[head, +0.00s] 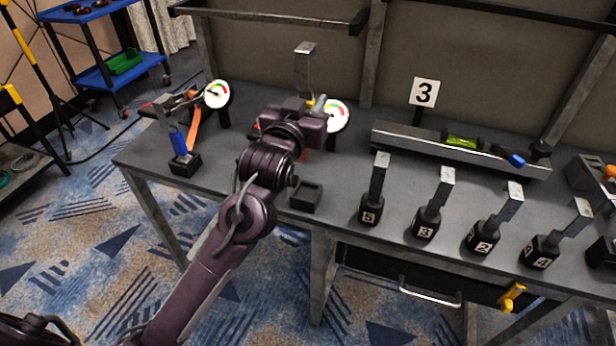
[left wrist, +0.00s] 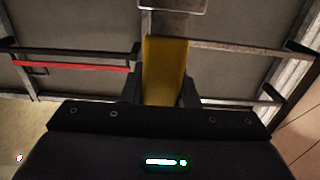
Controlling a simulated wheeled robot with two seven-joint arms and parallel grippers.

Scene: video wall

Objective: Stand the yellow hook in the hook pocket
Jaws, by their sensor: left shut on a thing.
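My left gripper (head: 308,101) is above the workbench and shut on the yellow hook. The hook's metal upper part (head: 305,72) stands up from the jaws with a bent top, and a bit of yellow shows at the jaws. In the left wrist view the hook's yellow part (left wrist: 165,70) is upright between the two fingers, with metal above it. A small empty black square holder (head: 305,197), which looks like the hook pocket, sits on the bench below and in front of the gripper. My right gripper is not in view.
Several numbered black blocks with metal uprights (head: 425,215) stand right of the holder. A blue-handled piece (head: 180,145) stands in a black block at left. Bench around the holder is clear.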

